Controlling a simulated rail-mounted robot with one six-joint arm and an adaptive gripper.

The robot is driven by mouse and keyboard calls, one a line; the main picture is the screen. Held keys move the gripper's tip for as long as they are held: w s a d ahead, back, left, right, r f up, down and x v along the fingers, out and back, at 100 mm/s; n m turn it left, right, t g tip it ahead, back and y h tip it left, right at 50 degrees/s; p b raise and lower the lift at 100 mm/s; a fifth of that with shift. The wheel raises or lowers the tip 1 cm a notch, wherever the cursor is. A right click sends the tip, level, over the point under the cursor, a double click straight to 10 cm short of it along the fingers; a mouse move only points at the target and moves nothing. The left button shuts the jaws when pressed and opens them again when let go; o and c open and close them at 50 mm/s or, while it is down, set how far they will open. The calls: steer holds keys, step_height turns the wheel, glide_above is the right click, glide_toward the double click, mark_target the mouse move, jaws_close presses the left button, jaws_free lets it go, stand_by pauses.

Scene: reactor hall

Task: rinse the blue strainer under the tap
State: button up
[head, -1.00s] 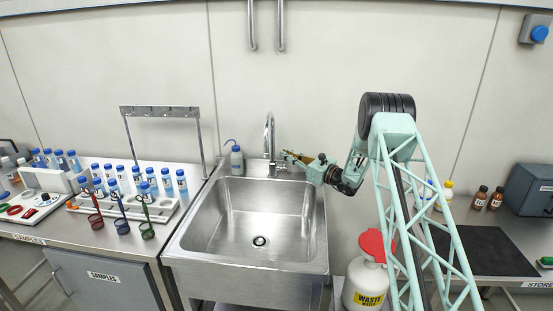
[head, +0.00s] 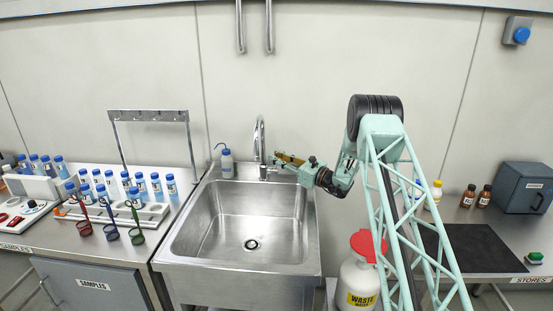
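The blue strainer (head: 111,232) is a small dark-blue cup with a long handle. It is at the front edge of the left bench, between a red strainer (head: 84,228) and a green strainer (head: 137,236). The steel tap (head: 259,142) stands behind the sink (head: 180,240), its spout over the basin. I see no water running. My gripper (head: 278,158) is just right of the tap, pointing left at its base, far from the strainer. Its fingers are too small to tell open from shut, or whether they touch the tap.
A wash bottle (head: 227,163) stands left of the tap. An empty hook rack (head: 148,115) and blue-capped sample vials (head: 155,187) are on the left bench. A waste container (head: 358,285) stands right of the sink. The basin is empty.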

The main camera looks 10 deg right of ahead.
steer(key=r+v, duration=0.1)
steer(key=v, duration=1)
steer(key=shift+s+d+f, duration=0.3)
steer(key=shift+s+f, duration=0.05)
steer(key=shift+f, duration=0.15)
steer(key=shift+a, duration=0.1)
